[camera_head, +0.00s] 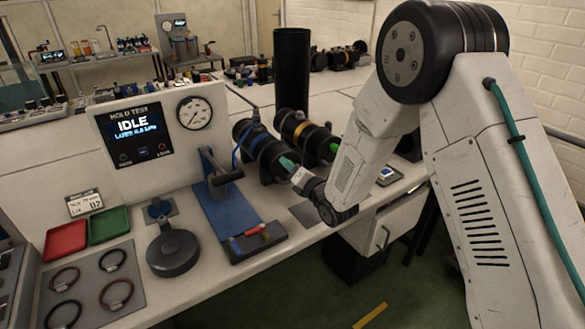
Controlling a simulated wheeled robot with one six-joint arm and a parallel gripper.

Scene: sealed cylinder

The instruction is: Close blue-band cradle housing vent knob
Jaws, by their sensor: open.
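The blue-band housing (262,152) is a black cylinder with a blue band, lying on the bench right of the test panel. A green part (289,162), which looks like its vent knob, shows at its near right end. My gripper (298,176) is open, at the end of my arm, right at this green part. The gripper's fingers are small and dark here, and I cannot tell whether they touch the knob or stand around it.
A tall black cylinder (292,70) stands behind the housings. The hold test panel (150,140) reads IDLE.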

